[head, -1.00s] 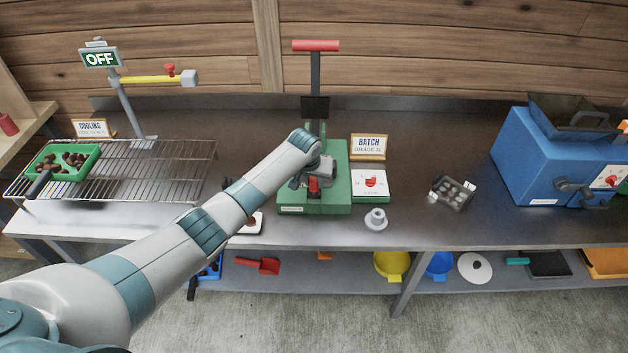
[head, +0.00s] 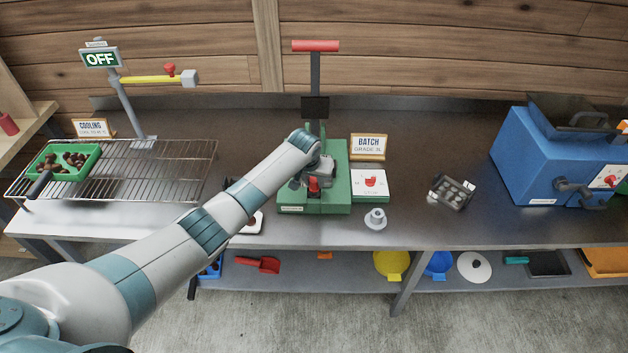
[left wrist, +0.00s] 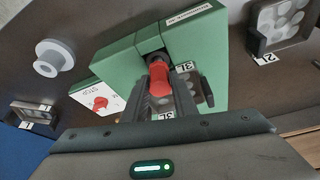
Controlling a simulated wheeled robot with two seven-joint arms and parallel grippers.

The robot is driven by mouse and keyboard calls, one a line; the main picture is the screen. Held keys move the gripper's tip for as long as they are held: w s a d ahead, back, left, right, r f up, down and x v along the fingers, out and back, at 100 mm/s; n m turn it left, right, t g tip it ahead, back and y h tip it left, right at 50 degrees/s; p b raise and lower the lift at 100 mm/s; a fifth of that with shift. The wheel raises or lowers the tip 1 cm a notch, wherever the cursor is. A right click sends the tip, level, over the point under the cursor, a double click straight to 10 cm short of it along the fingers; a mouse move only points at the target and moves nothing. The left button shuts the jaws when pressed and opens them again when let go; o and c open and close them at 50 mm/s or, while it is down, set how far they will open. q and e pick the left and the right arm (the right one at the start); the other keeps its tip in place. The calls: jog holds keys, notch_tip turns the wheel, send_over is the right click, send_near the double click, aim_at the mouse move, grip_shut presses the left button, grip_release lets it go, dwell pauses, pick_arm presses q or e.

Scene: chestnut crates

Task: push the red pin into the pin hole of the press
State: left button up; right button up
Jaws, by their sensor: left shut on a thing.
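The green press (head: 333,190) stands at the middle of the steel bench, with its red-handled lever (head: 316,46) raised. My left gripper (head: 316,184) is low at the front of the press, shut on the red pin (head: 314,186). In the left wrist view the red pin (left wrist: 159,78) lies between the fingers of my left gripper (left wrist: 160,95), its far end at a dark round opening in the green press body (left wrist: 130,65). I cannot tell how deep the pin sits in the hole. My right gripper is not in view.
A small grey mould tray (head: 452,192) and a blue machine (head: 548,165) stand farther right. A wire rack (head: 150,170) with a green tray (head: 88,165) is at left.

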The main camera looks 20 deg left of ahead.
pick_arm(q)
jog(key=shift+r+p, duration=0.4)
jog(key=shift+r, duration=0.15)
jog(key=shift+r+p, duration=0.35)
jog(key=shift+r, duration=0.45)
dwell(0.8)
jog(key=shift+f+b, duration=0.95)
jog(key=shift+f, duration=0.75)
dwell(0.5)
jog(key=o, duration=1.2)
jog(key=shift+r, duration=0.2)
